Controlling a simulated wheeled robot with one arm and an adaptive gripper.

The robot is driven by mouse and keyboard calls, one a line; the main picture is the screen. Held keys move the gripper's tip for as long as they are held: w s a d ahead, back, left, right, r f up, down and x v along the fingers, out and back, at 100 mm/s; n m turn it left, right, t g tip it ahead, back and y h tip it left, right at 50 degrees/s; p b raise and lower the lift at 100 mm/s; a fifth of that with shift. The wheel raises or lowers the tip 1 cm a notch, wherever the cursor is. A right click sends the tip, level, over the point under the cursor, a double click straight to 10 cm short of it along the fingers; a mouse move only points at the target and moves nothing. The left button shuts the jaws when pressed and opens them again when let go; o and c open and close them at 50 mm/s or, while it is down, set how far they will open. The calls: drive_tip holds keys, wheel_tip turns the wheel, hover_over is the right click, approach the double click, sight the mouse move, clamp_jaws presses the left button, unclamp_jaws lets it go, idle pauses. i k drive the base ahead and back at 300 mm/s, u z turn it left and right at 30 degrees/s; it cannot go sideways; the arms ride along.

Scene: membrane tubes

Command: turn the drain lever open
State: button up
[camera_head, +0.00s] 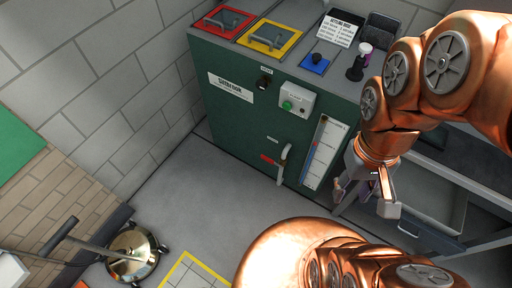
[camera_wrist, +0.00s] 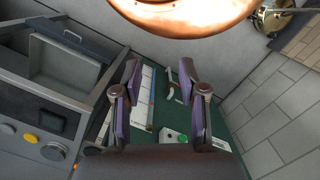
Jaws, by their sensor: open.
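The drain lever (camera_head: 268,159) is a small red handle beside a pale curved pipe (camera_head: 284,165), low on the front of the dark green cabinet (camera_head: 230,115). The lever looks roughly level. In the wrist view the pipe (camera_wrist: 171,94) shows between my fingers, with a bit of the red lever (camera_wrist: 167,73) near it. My gripper (camera_head: 364,196) is open and empty. It hangs to the right of the lever, apart from it, in front of the cabinet's right side. In the wrist view my gripper's fingers (camera_wrist: 160,80) are spread.
A level gauge (camera_head: 323,152) stands right of the pipe. A green button box (camera_head: 295,99) is above it. Red (camera_head: 222,21) and yellow (camera_head: 269,38) panels lie on the cabinet top. An open drawer (camera_head: 425,195) is at right. A brass round-based stand (camera_head: 133,252) is lower left.

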sight(262, 156)
drive_tip(key=u, duration=0.2)
drive_tip(key=i, duration=0.35)
drive_tip(key=u, duration=0.45)
drive_tip(key=k, duration=0.4)
drive_tip(key=u, duration=1.2)
drive_tip(key=i, duration=0.5)
